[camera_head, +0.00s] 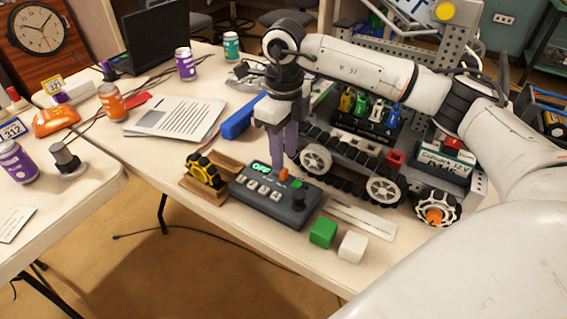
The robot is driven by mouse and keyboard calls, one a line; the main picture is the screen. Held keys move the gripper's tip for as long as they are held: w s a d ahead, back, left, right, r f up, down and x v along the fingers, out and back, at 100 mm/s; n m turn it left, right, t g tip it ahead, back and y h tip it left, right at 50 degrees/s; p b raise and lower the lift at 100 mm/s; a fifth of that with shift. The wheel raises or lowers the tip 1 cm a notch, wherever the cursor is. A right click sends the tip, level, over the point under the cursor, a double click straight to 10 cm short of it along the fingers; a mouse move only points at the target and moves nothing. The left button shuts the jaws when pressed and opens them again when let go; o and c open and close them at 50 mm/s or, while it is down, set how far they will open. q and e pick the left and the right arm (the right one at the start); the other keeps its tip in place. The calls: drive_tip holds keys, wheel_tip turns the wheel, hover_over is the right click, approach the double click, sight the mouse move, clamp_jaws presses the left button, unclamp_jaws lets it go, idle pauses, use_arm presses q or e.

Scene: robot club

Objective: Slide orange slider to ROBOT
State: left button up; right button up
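The dark grey control box (258,205) lies near the front edge of the white table. It has a green lit display (261,167) that appears to read OFF, a row of pale buttons and a black knob (298,195). The orange slider (284,174) stands at the box's far edge, right of the display. My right gripper (284,165) points down with its purple fingers close together, their tips right at the slider. Whether they touch or grip it is not clear. Any ROBOT label on the box cannot be made out. My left gripper is out of view.
A wheeled tracked robot (345,165) stands close behind and right of the box. A wooden stand with a yellow-black wheel (205,172) is at the left. Green (323,231) and white (352,247) cubes lie at the right front. Papers (175,118) lie farther back.

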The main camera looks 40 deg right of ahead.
sight(284, 174)
drive_tip(key=shift+f, duration=2)
clamp_jaws()
